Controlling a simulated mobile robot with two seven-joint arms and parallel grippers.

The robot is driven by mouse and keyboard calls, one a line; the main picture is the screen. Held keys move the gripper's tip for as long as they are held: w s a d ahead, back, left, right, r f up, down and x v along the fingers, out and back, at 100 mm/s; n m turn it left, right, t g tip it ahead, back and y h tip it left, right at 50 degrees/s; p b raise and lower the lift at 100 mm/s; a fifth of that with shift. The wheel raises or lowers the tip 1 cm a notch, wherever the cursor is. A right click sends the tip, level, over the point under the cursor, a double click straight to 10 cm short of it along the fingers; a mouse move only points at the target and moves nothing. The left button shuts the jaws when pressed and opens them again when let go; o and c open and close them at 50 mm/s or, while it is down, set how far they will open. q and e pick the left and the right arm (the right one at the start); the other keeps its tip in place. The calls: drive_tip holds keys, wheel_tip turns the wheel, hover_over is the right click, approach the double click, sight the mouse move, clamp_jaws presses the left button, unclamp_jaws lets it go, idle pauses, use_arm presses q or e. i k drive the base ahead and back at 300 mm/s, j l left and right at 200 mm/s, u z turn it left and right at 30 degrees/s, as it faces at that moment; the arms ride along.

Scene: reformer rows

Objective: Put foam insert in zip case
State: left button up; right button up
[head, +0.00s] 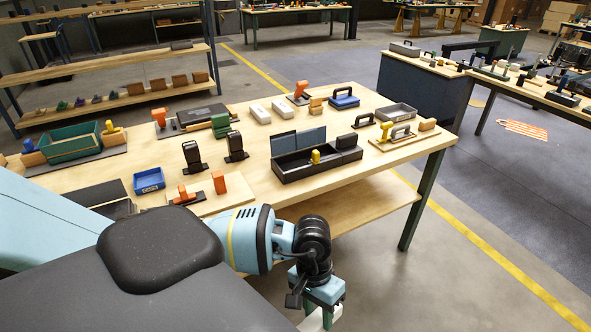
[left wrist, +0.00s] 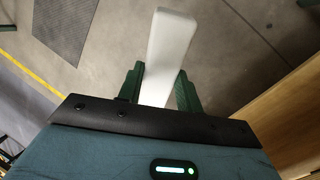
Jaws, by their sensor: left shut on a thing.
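My left gripper (head: 320,314) is in front of the table's near edge, over the floor, low in the head view. In the left wrist view its green fingers (left wrist: 159,92) are shut on a long white block, the foam insert (left wrist: 172,45), which sticks out past the fingertips. A dark open case (head: 292,170) with blue-grey panels along its back stands near the table's front edge, with a yellow piece at its middle. I cannot tell for certain whether this is the zip case. My right gripper is not in view.
The wooden table (head: 252,183) holds two white blocks (head: 261,113), a green tray (head: 70,146), a blue bin (head: 149,180), a grey open box (head: 397,112) and several handled tools. Shelving (head: 100,70) stands at the back left.

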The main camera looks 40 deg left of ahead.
sight(319, 154)
drive_tip(key=k+j, duration=0.1)
drive_tip(key=j, duration=1.6)
